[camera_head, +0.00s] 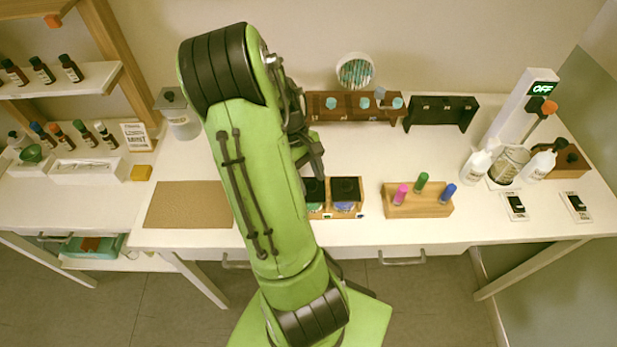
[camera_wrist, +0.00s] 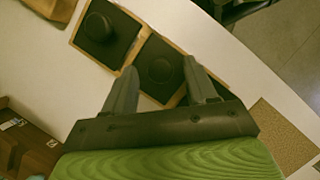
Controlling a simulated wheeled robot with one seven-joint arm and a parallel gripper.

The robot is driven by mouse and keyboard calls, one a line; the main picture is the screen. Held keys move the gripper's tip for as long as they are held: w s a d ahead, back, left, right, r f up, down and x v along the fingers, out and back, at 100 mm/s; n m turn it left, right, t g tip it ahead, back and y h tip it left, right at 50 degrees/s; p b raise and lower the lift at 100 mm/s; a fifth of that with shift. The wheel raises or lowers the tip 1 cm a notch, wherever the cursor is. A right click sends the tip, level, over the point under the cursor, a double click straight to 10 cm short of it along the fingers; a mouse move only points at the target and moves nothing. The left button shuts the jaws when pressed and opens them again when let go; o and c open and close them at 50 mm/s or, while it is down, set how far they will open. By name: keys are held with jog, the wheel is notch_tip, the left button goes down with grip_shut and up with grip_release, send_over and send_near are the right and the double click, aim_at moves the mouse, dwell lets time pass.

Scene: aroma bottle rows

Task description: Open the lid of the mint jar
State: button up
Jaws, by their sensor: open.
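A wooden holder (camera_head: 328,216) near the table's front edge carries jars with square black lids. The left visible jar (camera_head: 315,207) looks greenish and the right one (camera_head: 344,206) blue-violet. I cannot read labels, so which is mint is unclear. The wrist view shows a far lid (camera_wrist: 97,28), a middle lid (camera_wrist: 160,68) with a round knob, and part of a third lid (camera_wrist: 180,98) behind my fingers. My gripper (camera_wrist: 159,77) is open and empty, its fingertips on either side of the middle lid in view. Their height above it is unclear. My arm hides part of the holder.
A wooden rack with coloured tubes (camera_head: 418,203) stands right of the jars. A brown mat (camera_head: 189,206) lies to the left. Behind are a dark wooden bottle rack (camera_head: 350,107) and a black rack (camera_head: 440,111). White bottles (camera_head: 478,163) stand at right.

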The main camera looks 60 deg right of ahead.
grip_shut()
